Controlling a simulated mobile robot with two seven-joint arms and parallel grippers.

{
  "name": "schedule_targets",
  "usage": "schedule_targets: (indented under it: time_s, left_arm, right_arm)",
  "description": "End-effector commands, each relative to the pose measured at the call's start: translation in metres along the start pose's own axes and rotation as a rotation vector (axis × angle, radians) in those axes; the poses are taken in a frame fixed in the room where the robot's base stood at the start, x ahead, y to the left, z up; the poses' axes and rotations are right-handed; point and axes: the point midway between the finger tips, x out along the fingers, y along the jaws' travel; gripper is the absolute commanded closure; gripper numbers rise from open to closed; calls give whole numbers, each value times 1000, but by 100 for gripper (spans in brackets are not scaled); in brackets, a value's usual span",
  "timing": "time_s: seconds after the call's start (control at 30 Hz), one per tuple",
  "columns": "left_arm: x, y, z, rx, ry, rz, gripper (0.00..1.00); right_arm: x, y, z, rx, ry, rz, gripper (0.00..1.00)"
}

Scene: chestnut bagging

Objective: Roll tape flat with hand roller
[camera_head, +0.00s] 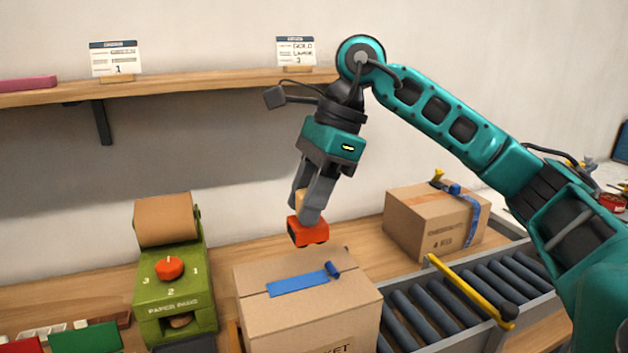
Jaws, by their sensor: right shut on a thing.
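My right gripper (312,201) is shut on the hand roller (308,231), a red-orange block with dark wheels beneath and a light wooden handle between the fingers. It hangs above the back part of a closed cardboard box (265,310). A strip of blue tape (298,284) lies on the box top, with a small raised blue piece at its right end. The roller appears apart from the tape, above and behind it. My left gripper is not in view.
A green paper dispenser (175,290) with a brown roll stands left of the box. A roller conveyor (455,295) with a yellow bar (468,287) lies to the right. Another taped box (432,220) stands behind it. A wooden shelf (200,83) runs along the wall.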

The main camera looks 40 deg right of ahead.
Motion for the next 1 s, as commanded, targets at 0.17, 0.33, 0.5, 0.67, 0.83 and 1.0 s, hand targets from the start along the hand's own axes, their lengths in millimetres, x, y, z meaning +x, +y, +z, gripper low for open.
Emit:
schedule_targets:
  time_s: [0.17, 0.33, 0.5, 0.67, 0.83, 1.0]
  left_arm:
    - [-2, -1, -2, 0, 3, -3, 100]
    - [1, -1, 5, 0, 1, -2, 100]
    - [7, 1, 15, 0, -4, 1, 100]
    - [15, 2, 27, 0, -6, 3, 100]
    - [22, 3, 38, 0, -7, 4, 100]
    - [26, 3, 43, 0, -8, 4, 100]
  right_arm:
    - [0, 6, 4, -13, 0, 6, 88]
    - [7, 6, 1, -13, 0, 6, 88]
    - [19, 6, -4, -13, 0, 6, 88]
    - [34, 6, -10, -13, 0, 5, 88]
    - [48, 6, -17, -13, 0, 5, 88]
    - [56, 5, -20, -12, -1, 4, 88]
